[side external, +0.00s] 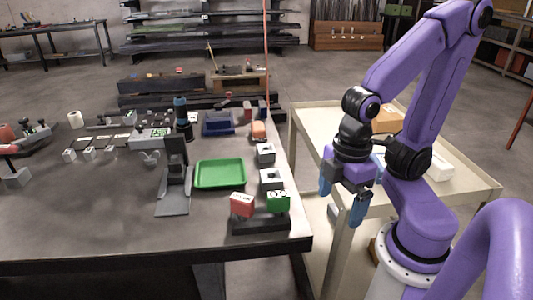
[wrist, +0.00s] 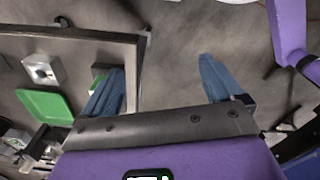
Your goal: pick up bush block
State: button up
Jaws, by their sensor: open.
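Two grey blocks with dark round openings sit near the table's right edge: one farther back (side external: 265,153), one nearer (side external: 271,179). They look like bush blocks; I cannot tell which is meant. One grey block (wrist: 41,70) also shows in the wrist view at the left, beside the green tray. My gripper (side external: 341,209) has blue fingers pointing down, spread apart and empty. It is right of the table, beyond its edge and apart from both blocks. In the wrist view, only floor shows between the fingertips (wrist: 160,70).
A green tray (side external: 220,174) lies left of the blocks. Red (side external: 242,204) and green (side external: 278,201) blocks stand on a dark base (side external: 261,222) at the front right corner. A grey stand (side external: 174,180) rises left of the tray. A cream cart (side external: 470,188) stands right of the table.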

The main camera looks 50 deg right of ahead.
jog(key=shift+c, duration=0.5)
